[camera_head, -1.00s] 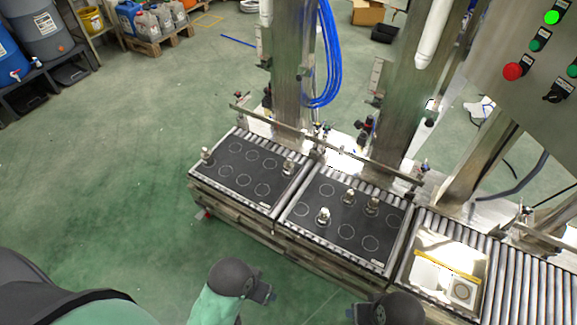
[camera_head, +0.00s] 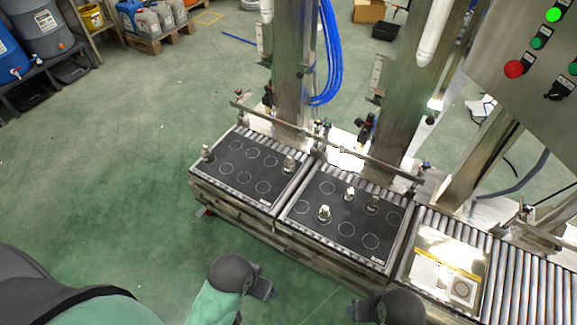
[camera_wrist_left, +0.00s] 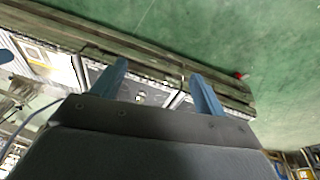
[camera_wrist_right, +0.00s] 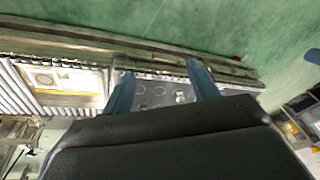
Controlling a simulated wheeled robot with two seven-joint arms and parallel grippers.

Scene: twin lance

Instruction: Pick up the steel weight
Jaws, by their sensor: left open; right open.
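Several small steel weights stand upright on two black boards with white circles. On the left board (camera_head: 232,176), one weight (camera_head: 207,153) is at the left corner and another (camera_head: 289,163) at the right side.
Metal posts (camera_head: 293,80) and a rail stand behind the boards. A control panel (camera_head: 530,70) is upper right. Green floor in front is clear.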

